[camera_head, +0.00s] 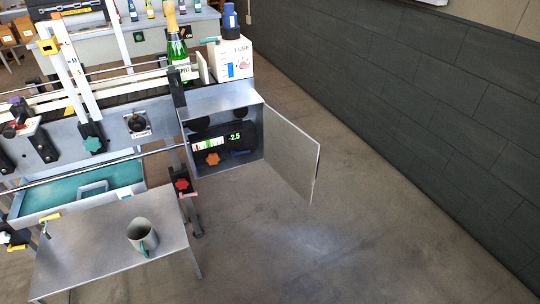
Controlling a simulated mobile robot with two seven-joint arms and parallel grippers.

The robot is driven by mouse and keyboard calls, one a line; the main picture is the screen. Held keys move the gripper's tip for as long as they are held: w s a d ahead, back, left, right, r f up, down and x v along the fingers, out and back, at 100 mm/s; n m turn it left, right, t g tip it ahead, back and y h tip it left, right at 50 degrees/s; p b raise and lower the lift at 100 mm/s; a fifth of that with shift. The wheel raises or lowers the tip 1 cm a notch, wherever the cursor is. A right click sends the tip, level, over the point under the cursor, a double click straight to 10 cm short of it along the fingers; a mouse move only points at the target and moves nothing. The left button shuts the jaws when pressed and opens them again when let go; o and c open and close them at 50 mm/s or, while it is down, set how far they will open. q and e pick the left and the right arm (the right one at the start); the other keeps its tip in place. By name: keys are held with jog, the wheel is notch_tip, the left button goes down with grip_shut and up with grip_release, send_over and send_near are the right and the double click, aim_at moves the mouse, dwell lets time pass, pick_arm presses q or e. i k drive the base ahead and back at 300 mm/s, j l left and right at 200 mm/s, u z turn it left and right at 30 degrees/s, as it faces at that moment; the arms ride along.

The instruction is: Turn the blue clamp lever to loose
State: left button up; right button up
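A small dark blue bar (240,154) lies low inside the open control box, right of an orange star knob. It looks like a lever, but it is too small and shaded to tell its setting. A teal lever-like piece (209,40) shows between the green bottle and the white lube box. Neither of my grippers is in view, and nothing of my arms shows near the box.
The control box (222,97) has its door (291,154) swung open to the right. The floor on the right is clear up to the dark wall.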

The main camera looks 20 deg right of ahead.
aim_at(233, 153)
jog(key=l+u, duration=0.1)
jog(key=u, duration=1.15)
jog(key=l, duration=3.95)
jog(key=j, duration=0.45)
jog(key=k+j+z, duration=0.15)
jog(key=j, duration=0.3)
